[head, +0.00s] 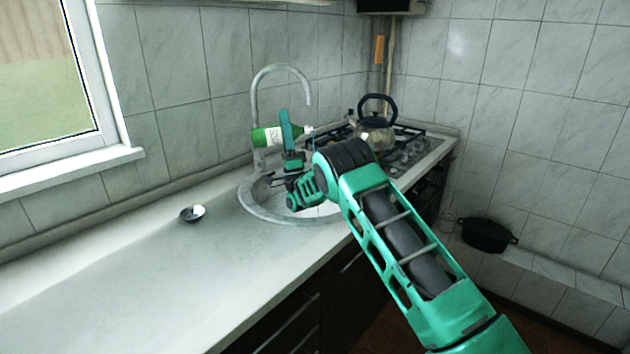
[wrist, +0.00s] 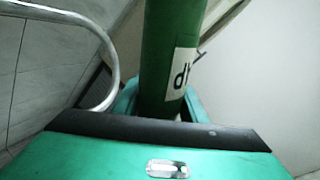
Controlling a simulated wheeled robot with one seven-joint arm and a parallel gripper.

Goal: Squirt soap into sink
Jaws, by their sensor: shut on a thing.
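A green soap bottle with a white label (head: 268,138) is held lying nearly on its side above the sink, its white tip pointing right in the head view. My gripper (head: 287,130) is shut on the bottle. In the wrist view the green bottle (wrist: 170,50) stands between the fingers (wrist: 160,105), with part of its label showing. The round sink (head: 262,212) is set in the counter below my gripper. My arm hides part of its basin. Whether any soap is coming out cannot be told.
A curved faucet (head: 281,68) rises behind the sink, close to the bottle. A kettle (head: 374,133) stands on the gas stove (head: 415,150) to the right.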

